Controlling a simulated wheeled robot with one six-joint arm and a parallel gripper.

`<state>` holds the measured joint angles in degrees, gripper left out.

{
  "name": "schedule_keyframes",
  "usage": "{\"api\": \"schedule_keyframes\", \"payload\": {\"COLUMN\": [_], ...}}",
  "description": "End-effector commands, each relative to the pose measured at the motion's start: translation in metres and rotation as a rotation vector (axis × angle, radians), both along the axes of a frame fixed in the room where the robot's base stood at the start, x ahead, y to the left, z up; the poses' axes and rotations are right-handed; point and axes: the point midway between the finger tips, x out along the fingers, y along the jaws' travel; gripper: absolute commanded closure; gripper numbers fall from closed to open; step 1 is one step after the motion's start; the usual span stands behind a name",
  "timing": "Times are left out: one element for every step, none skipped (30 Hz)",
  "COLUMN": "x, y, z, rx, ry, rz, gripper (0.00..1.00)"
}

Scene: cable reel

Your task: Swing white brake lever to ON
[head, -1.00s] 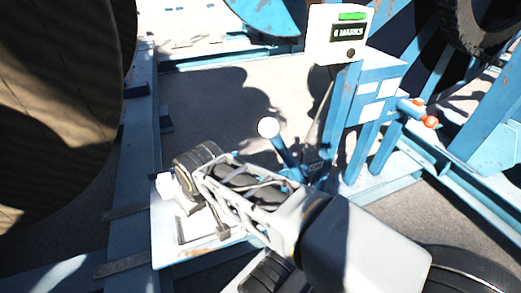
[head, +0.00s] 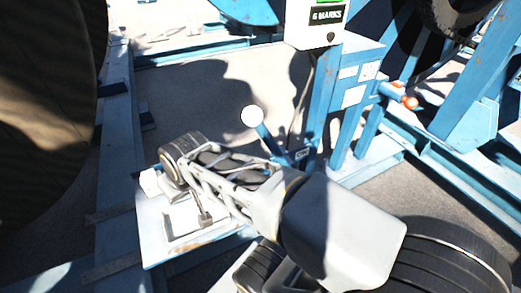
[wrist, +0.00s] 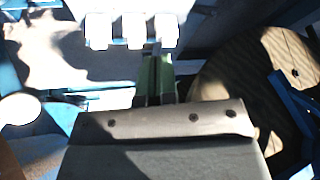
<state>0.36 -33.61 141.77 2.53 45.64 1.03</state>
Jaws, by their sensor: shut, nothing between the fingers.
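The brake lever is a blue rod with a round white knob (head: 252,116). It leans up and to the left from a blue base with a small dark label (head: 302,154) that I cannot read. The knob also shows at the left edge of the wrist view (wrist: 20,108). My gripper (wrist: 156,75) is shut and empty, with its dark green fingers together in the wrist view. The knob is to the left of the fingers there, apart from them. In the head view my forearm lies in front of and below the lever, and the fingertips cannot be made out.
A blue-white plate (head: 152,248) with white blocks (head: 150,182) lies beneath my wrist. A large dark reel (head: 40,110) fills the left side. A white box reading "6 MARKS" (head: 328,15) tops the blue post. Orange-tipped handles (head: 410,102) stick out at right.

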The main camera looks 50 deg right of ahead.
Motion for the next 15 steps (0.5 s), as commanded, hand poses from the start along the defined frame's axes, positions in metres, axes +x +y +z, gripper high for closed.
{"api": "schedule_keyframes", "payload": {"x": [0.016,0.028,0.047,0.062,0.078,0.100,0.115,0.131,0.149,0.161,0.171,0.182,0.188,0.193,0.196], "y": [0.001,0.002,0.002,0.001,-0.001,-0.007,-0.012,-0.020,-0.032,-0.043,-0.055,-0.072,-0.086,-0.101,-0.120], "z": [-0.021,-0.027,-0.036,-0.042,-0.048,-0.055,-0.060,-0.064,-0.070,-0.074,-0.077,-0.084,-0.089,-0.095,-0.103], "rx": [0.033,0.060,0.100,0.135,0.169,0.219,0.254,0.289,0.332,0.359,0.386,0.413,0.429,0.442,0.451], "ry": [-0.056,-0.104,-0.179,-0.241,-0.309,-0.407,-0.484,-0.563,-0.669,-0.749,-0.829,-0.935,-1.015,-1.095,-1.201], "rz": [-0.031,-0.058,-0.101,-0.140,-0.184,-0.252,-0.305,-0.364,-0.447,-0.509,-0.574,-0.661,-0.727,-0.793,-0.880], "gripper": [1.00,1.00,1.00,1.00,1.00,1.00,1.00,1.00,1.00,1.00,1.00,1.00,1.00,1.00,1.00]}}
